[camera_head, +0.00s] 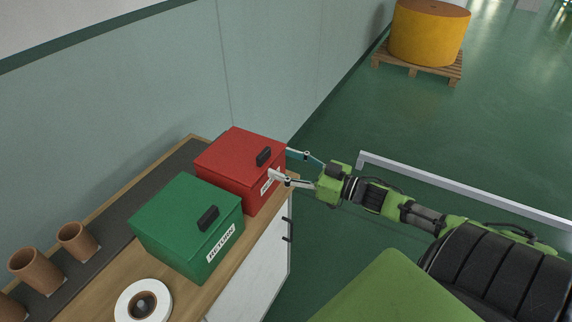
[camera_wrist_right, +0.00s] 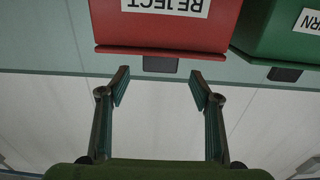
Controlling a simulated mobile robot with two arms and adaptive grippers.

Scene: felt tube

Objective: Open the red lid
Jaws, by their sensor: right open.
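The red box (camera_head: 235,186) stands on the cabinet with its red lid (camera_head: 232,148) shut flat on top. A black handle (camera_head: 263,156) sits at the lid's front edge, and a white REJECT label is on the box front. My right gripper (camera_head: 279,163) is open in front of the handle. In the right wrist view, which is upside down, the open fingers (camera_wrist_right: 160,82) are spread to either side of the handle (camera_wrist_right: 160,64), apparently without touching it. My left gripper is not in view.
A green box (camera_head: 187,225) with a RETURN label stands beside the red one. A white tape roll (camera_head: 127,306) and brown cups (camera_head: 77,241) are on the same top. A wall runs behind. Open floor lies to the right, with a yellow roll (camera_head: 430,35) on a pallet.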

